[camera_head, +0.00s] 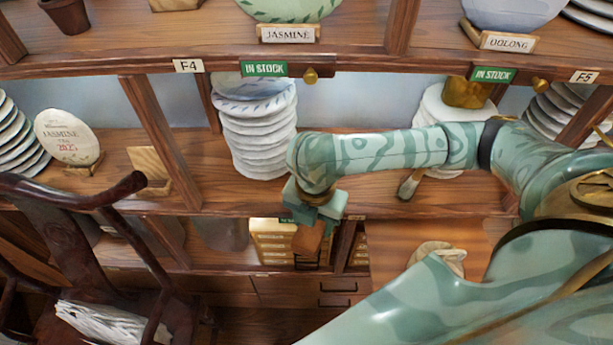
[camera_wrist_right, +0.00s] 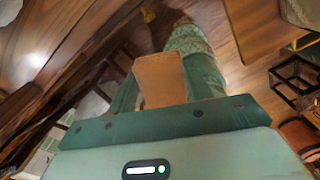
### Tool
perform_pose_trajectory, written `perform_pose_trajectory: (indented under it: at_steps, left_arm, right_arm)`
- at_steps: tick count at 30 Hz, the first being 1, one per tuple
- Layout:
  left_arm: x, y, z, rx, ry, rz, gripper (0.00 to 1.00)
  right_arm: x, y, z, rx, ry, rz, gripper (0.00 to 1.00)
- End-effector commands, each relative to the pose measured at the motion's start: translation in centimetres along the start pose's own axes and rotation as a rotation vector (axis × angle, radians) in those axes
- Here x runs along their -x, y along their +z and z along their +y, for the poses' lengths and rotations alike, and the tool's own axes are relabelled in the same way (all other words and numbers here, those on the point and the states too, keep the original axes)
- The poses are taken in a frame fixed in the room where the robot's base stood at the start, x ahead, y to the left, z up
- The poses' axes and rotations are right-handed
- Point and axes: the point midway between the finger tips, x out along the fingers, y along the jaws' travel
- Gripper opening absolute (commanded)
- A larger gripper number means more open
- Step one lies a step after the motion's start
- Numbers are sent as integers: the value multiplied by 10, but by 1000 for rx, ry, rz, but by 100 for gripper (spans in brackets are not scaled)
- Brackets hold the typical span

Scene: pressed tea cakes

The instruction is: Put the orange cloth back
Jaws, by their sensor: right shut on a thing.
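The orange cloth (camera_head: 307,241) shows as a small, flat, orange-brown piece hanging below my right gripper (camera_head: 315,215) in the head view. The right gripper is shut on it, in front of the lower shelf. In the right wrist view the cloth (camera_wrist_right: 160,78) sits between the two green fingers of the right gripper (camera_wrist_right: 163,90). Part of the cloth is hidden by the fingers. It looks clear of any surface, though its exact gap to the shelf behind is hard to tell. My left gripper is not in view.
Wooden shelving (camera_head: 355,205) holds a stack of wrapped tea cakes (camera_head: 255,135) just left of my right forearm. A yellow box (camera_head: 270,243) stands behind the gripper. A dark wooden chair (camera_head: 70,240) with white paper or cloth (camera_head: 105,325) stands at left.

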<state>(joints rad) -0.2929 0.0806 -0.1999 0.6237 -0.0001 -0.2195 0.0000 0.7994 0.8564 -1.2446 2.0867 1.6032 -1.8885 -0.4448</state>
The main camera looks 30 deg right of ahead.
Motion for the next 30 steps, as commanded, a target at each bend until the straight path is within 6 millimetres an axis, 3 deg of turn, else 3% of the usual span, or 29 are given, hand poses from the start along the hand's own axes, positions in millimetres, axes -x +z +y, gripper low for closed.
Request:
perform_pose_trajectory:
  at_steps: [9,18,26,30]
  left_arm:
    - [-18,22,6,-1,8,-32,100]
    - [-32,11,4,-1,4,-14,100]
    - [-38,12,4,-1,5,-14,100]
    - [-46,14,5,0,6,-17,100]
  right_arm:
    - [-3,94,40,-7,2,0,32]
    - [-2,159,66,-4,1,2,32]
    - [-25,158,65,0,0,1,32]
    - [-47,158,65,-1,-3,2,32]
